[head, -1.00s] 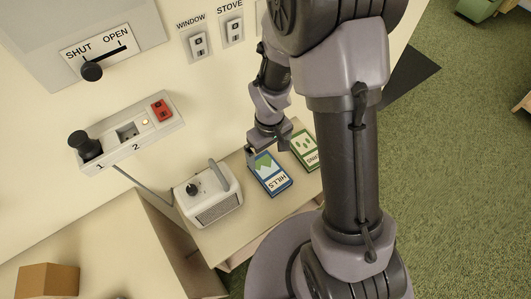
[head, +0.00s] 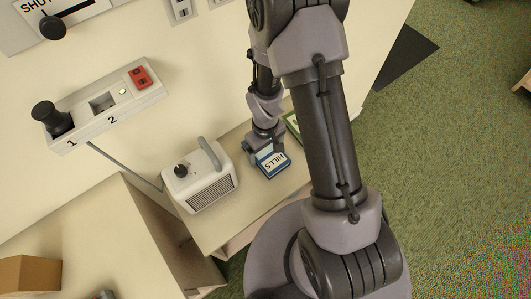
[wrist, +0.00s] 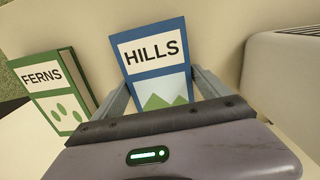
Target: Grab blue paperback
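The blue paperback (head: 272,162), titled HILLS, is on the light cabinet top, partly covered by my gripper in the head view. In the wrist view the blue paperback (wrist: 155,62) shows its cover to the camera, with a white title band and green hills. My gripper (head: 266,148) is at the book's far end. In the wrist view my gripper (wrist: 163,82) has one finger on each side of the book, spread about its width. I cannot tell whether the fingers touch its edges.
A green book titled FERNS (wrist: 52,90) is left of the blue one in the wrist view; part of the green book (head: 292,124) shows behind my arm. A white heater-like box (head: 201,177) stands left of the blue paperback. A wall panel (head: 104,103) is above.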

